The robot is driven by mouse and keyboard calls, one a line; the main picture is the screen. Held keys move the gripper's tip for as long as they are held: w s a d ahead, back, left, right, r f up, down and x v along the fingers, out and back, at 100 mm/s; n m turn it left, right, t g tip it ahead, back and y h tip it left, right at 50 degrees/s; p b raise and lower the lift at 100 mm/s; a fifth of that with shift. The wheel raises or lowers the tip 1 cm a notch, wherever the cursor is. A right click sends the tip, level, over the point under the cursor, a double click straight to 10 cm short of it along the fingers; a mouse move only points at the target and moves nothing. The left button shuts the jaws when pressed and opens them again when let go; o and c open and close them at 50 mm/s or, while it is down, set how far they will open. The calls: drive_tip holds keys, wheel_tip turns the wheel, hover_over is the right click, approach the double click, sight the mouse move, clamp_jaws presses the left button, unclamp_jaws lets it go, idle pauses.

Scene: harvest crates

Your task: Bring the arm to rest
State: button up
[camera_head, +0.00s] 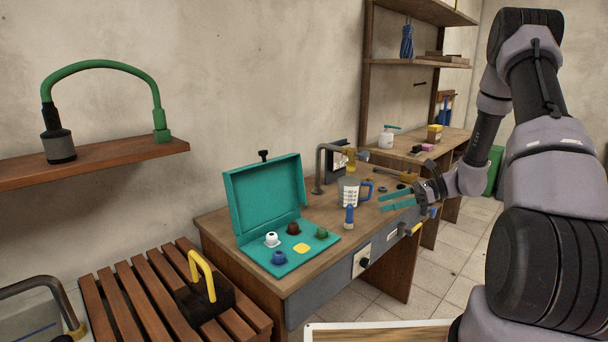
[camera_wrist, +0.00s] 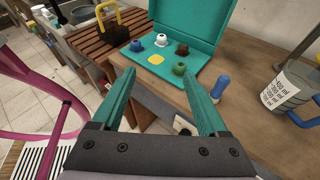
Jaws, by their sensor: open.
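My gripper (camera_head: 396,200) has teal fingers and hangs in the air near the front edge of the workbench, at the end of my raised, bent arm. In the wrist view its two fingers (camera_wrist: 161,98) stand wide apart with nothing between them. Beyond the fingertips lies an open teal case (camera_wrist: 190,66) on the bench. The case holds several small knobs and a yellow square (camera_wrist: 156,59). The case also shows in the head view (camera_head: 264,197), left of my gripper.
A measuring jug (camera_head: 348,190) with a blue handle and a blue-handled tool (camera_head: 349,216) stand on the workbench (camera_head: 300,284) near my gripper. A slatted bench (camera_head: 108,302) holds a black block with a yellow handle (camera_head: 203,285). A wall shelf (camera_head: 100,162) carries a green hose. Tiled floor lies right of the workbench.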

drive_tip(key=s+r+n+t+h, duration=0.3)
drive_tip(key=s+r+n+h, duration=0.3)
drive_tip(key=s+r, duration=0.6)
drive_tip(key=s+r+n+t+h, duration=0.2)
drive_tip(key=s+r+n+h, duration=0.4)
drive_tip(key=r, duration=1.1)
drive_tip(key=s+n, duration=0.4)
drive_tip(key=s, duration=0.2)
drive_tip(key=shift+s+r+t, duration=0.2)
drive_tip(key=shift+s+t, duration=0.15)
drive_tip(key=shift+t, duration=0.05)
